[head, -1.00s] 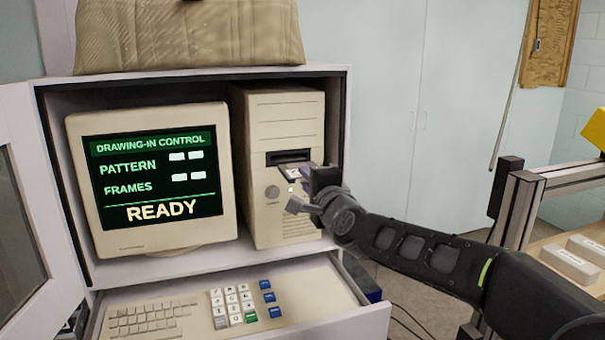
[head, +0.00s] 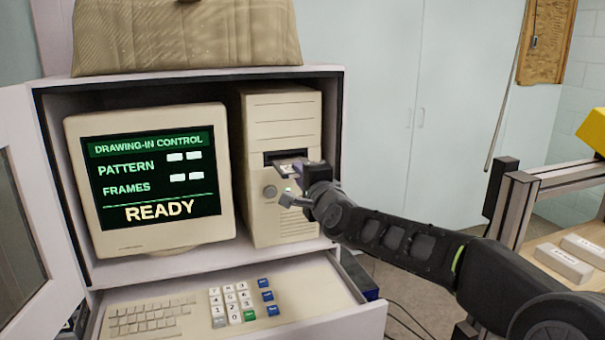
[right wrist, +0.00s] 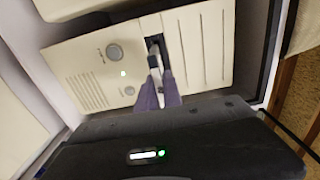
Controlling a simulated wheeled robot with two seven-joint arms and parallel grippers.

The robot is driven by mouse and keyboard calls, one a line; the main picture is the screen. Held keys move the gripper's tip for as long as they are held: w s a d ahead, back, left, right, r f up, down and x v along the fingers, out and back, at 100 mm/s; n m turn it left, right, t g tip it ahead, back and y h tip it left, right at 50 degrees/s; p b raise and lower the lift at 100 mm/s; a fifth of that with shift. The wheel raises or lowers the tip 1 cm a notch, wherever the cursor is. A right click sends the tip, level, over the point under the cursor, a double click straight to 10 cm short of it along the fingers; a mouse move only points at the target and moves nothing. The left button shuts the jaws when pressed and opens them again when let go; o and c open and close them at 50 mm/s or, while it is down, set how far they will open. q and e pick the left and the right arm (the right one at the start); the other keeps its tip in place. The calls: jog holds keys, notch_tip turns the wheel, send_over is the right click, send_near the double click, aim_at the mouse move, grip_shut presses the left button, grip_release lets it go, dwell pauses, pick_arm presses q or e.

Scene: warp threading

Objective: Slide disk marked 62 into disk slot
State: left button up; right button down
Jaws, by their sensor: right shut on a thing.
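My right gripper (head: 304,176) is shut on the disk, just in front of the tower. The number on the disk is not readable. My left gripper is not in view.
The tower stands in a cabinet beside a monitor (head: 148,178) reading READY. An open drawer below holds a keyboard (head: 152,317) and keypad (head: 231,305). A cabinet door stands open at left. A metal-framed bench with pale blocks (head: 563,262) is at right.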

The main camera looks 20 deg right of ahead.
aim_at(289, 161)
jog(key=shift+w+p, duration=0.45)
jog(key=shift+w, duration=0.5)
jog(key=shift+w+a+r+p, duration=0.1)
jog(key=shift+w+a+p, duration=0.1)
jog(key=shift+w+p, duration=1.35)
jog(key=shift+w+b, duration=0.35)
jog(key=shift+w, duration=0.1)
jog(key=shift+w+p, duration=0.4)
jog(key=shift+w, duration=0.9)
jog(key=shift+r, duration=0.15)
